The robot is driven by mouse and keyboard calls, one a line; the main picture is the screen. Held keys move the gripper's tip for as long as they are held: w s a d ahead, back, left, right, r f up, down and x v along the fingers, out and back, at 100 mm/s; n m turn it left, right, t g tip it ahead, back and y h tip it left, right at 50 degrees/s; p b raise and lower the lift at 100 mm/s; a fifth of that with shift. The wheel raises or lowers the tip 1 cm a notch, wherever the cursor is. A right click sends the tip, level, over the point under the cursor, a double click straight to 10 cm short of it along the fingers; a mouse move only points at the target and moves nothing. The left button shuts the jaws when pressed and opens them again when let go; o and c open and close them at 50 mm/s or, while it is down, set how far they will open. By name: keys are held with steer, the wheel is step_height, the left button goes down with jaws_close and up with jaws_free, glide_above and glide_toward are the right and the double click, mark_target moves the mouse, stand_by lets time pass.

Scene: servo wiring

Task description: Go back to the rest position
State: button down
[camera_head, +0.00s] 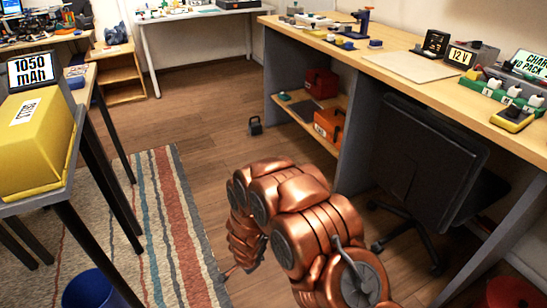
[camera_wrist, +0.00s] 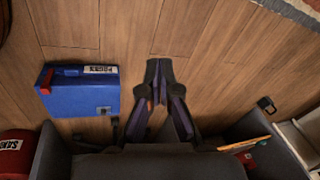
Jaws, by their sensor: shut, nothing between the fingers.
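My copper-coloured arm is folded in the lower middle of the head view, over the wooden floor in front of the workbench. My gripper (camera_wrist: 159,75) shows in the wrist view, with its dark fingers brought together at the tips and nothing held. It points down toward the bare floor. In the head view the fingers are hidden or too small to make out.
The workbench (camera_head: 400,62) with an office chair (camera_head: 425,160) under it stands right of my arm. A table with a yellow box (camera_head: 35,140) is at left, above a striped rug (camera_head: 165,220). A blue case (camera_wrist: 80,92) lies near my gripper.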

steer(key=s+d+r+n+g+y+p, duration=0.15)
steer(key=r+p, duration=0.25)
steer(key=r, duration=0.8)
steer(key=s+d+r+n+y+p, duration=0.1)
steer(key=s+r+n+p, duration=0.15)
steer(key=r, duration=0.95)
steer(key=s+d+r+n+g+y+p, duration=0.15)
steer(key=r+p, duration=0.25)
steer(key=r, duration=0.8)
steer(key=s+d+r+n+g+h+p, duration=0.1)
steer(key=s+d+r+n+h+p, duration=0.3)
steer(key=s+d+r+p, duration=0.8)
steer(key=s+d+r, duration=1)
steer(key=s+r, duration=0.3)
steer(key=s, duration=0.1)
steer(key=shift+d+r+g+h+p, duration=0.25)
steer(key=shift+d+g+h+p, duration=0.1)
steer(key=shift+d+g+h, duration=0.05)
steer(key=shift+s, duration=0.2)
